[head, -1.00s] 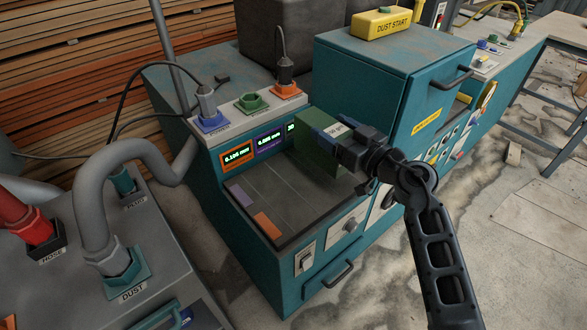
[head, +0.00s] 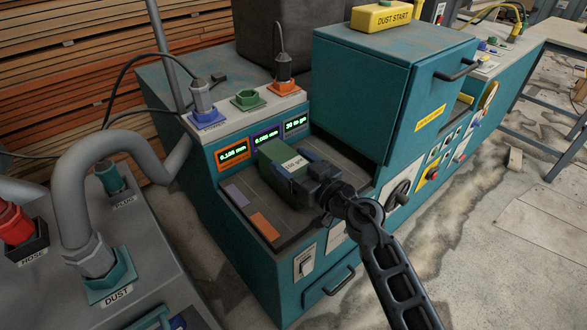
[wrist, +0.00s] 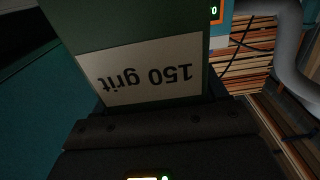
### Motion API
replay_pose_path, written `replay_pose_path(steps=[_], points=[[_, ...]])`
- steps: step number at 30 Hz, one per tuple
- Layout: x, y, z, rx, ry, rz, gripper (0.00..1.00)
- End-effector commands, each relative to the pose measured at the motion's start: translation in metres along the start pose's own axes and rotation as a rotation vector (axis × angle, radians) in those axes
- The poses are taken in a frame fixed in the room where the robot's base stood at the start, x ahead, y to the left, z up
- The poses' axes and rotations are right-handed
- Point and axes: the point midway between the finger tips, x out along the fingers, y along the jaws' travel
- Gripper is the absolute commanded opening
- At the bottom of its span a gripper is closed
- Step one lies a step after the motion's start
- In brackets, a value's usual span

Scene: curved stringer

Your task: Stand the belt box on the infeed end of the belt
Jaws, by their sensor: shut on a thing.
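The belt box (head: 272,154) is dark green with a white label, which reads "150 grit" upside down in the wrist view (wrist: 150,75). My gripper (head: 316,181) is shut on the box and reaches in from the right. The box is over the grey belt bed (head: 292,226) of the teal machine, in front of the displays. I cannot tell whether its underside touches the bed. The bed's left end has a purple patch (head: 238,195) and an orange patch (head: 265,226); both are uncovered.
Three lit displays (head: 267,136) stand behind the bed. A teal hood (head: 385,100) rises close on the right. Sockets and plugs (head: 204,107) line the ledge behind. A grey hose (head: 85,165) arches over another unit at left. The bed's left end is clear.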

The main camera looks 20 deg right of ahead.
Motion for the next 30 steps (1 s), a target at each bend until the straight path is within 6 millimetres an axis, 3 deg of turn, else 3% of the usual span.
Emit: replay_pose_path(steps=[9,10,17,26,30], points=[[0.000,0.000,0.000,-0.002,0.002,0.000,0.27],[0.000,0.000,0.001,-0.002,0.000,0.000,0.74],[0.000,0.000,0.001,-0.002,0.001,0.000,0.96],[0.000,0.000,-0.001,-0.001,0.001,0.000,0.98],[-0.013,0.001,-0.002,0.000,-0.001,0.001,0.98]])
